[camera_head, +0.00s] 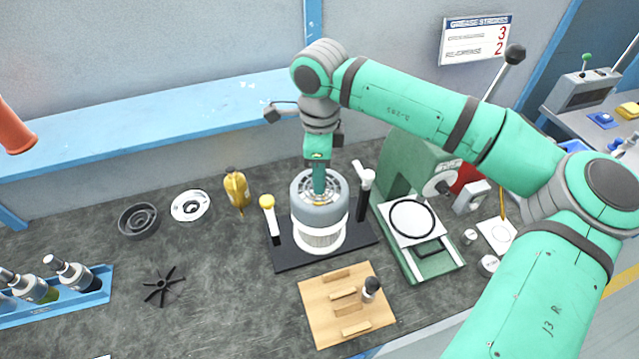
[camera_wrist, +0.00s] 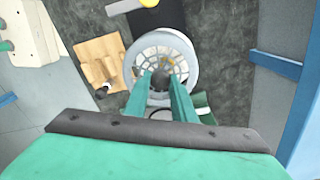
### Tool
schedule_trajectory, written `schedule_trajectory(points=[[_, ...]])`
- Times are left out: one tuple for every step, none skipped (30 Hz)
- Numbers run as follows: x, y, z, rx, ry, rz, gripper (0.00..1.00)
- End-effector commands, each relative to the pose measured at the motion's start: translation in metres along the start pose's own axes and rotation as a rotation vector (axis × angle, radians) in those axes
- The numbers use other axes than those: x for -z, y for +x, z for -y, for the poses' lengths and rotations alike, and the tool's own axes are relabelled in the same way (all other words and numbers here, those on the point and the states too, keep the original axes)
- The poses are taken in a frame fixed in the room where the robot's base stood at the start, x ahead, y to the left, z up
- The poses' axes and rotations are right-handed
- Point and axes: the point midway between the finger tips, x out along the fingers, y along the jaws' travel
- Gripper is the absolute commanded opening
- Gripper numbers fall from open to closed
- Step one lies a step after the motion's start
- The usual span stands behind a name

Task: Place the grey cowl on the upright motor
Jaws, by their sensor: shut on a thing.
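The grey cowl (camera_head: 304,212), a round grey shell with a grille top, is in my gripper (camera_head: 319,188). The two green fingers point down and are shut on the middle of its grille. The upright motor (camera_head: 318,240), a white ribbed cylinder, stands directly below it on a black base plate (camera_head: 285,257). The cowl looks level and lined up over the motor and covers its top, so I cannot tell whether it is fully seated. In the wrist view the cowl (camera_wrist: 133,75) surrounds the fingertips (camera_wrist: 163,78); the motor is hidden behind it.
A wooden block board (camera_head: 318,312) lies in front. A green machine (camera_head: 430,265) stands right. A black fan (camera_head: 163,287) lies left, with clear bench around it.

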Motion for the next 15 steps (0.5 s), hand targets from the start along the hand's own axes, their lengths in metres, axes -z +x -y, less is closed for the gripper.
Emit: schedule_trajectory(points=[[-0.001, 0.003, 0.003, 0.001, 0.0, 0.0, 0.0], [-0.001, 0.004, 0.004, 0.001, 0.001, 0.0, 0.0], [-0.001, 0.006, 0.005, 0.001, 0.001, 0.0, 0.0], [-0.001, 0.007, 0.006, 0.001, 0.001, 0.0, 0.0], [-0.001, 0.008, 0.007, 0.001, 0.0, 0.0, 0.0], [-0.001, 0.01, 0.009, 0.0, 0.0, 0.0, 0.0], [-0.002, 0.012, 0.01, -0.001, 0.0, 0.001, 0.0], [-0.002, 0.015, 0.012, -0.001, -0.001, 0.001, 0.0], [-0.003, 0.019, 0.015, -0.001, -0.001, 0.001, 0.0], [-0.003, 0.024, 0.014, -0.001, -0.001, 0.001, 0.0], [-0.003, 0.028, 0.013, -0.001, -0.002, 0.002, 0.0], [-0.003, 0.035, 0.013, -0.002, -0.002, 0.002, 0.0], [-0.003, 0.039, 0.013, -0.001, -0.001, 0.002, 0.0], [-0.002, 0.042, 0.013, -0.001, -0.001, 0.001, 0.0], [-0.002, 0.045, 0.013, 0.0, -0.001, 0.001, 0.0]])
